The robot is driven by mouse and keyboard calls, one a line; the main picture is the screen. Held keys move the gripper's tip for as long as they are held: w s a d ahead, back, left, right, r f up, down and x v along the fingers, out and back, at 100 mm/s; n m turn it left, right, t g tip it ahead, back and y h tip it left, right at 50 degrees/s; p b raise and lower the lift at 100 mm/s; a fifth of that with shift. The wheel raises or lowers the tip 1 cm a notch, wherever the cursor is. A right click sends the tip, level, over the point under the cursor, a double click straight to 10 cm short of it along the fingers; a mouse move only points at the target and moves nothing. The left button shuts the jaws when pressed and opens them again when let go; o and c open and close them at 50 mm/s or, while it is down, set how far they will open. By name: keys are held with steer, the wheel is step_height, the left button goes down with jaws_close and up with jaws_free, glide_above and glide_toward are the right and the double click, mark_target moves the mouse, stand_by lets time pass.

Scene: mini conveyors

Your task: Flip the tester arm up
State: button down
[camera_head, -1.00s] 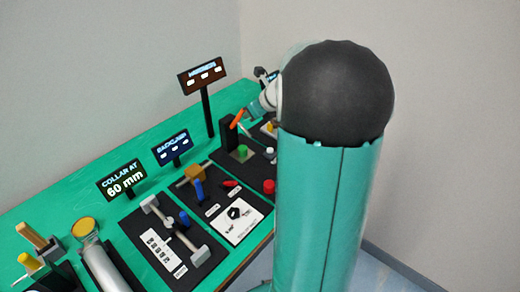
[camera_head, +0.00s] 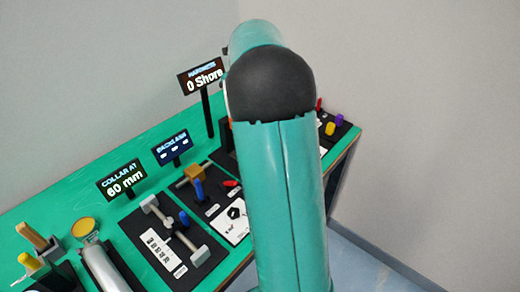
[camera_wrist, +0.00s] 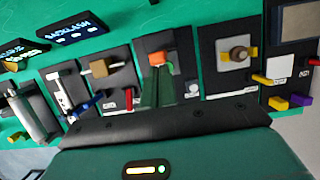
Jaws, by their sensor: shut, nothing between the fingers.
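The tester's orange arm (camera_wrist: 162,58) shows in the wrist view, on a black board at the centre. A dark upright part stands beside it. My gripper (camera_wrist: 160,70) shows as dark green fingers, close together, just below the orange piece in that view. The fingers are shut with nothing between them. I cannot tell whether they touch the orange arm. In the head view my own arm hides the tester and the gripper. The hardness display (camera_head: 203,80) reads "0 Shore".
Neighbouring boards hold a brown block (camera_wrist: 112,65) and a round knob (camera_wrist: 239,54). A red piece (camera_wrist: 128,98) lies near the tester board. The backlash display (camera_head: 172,148) and the collar display (camera_head: 122,180), reading 60 mm, stand behind the boards. Yellow and purple blocks (camera_wrist: 300,100) lie right.

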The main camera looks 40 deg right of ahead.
steer(key=shift+w+a+r, duration=0.1)
steer(key=shift+w+a, duration=0.05)
steer(key=shift+w, duration=0.2)
steer(key=shift+r, duration=0.45)
steer(key=v, duration=1.3)
steer(key=shift+s, duration=0.4)
steer(key=shift+f, duration=0.15)
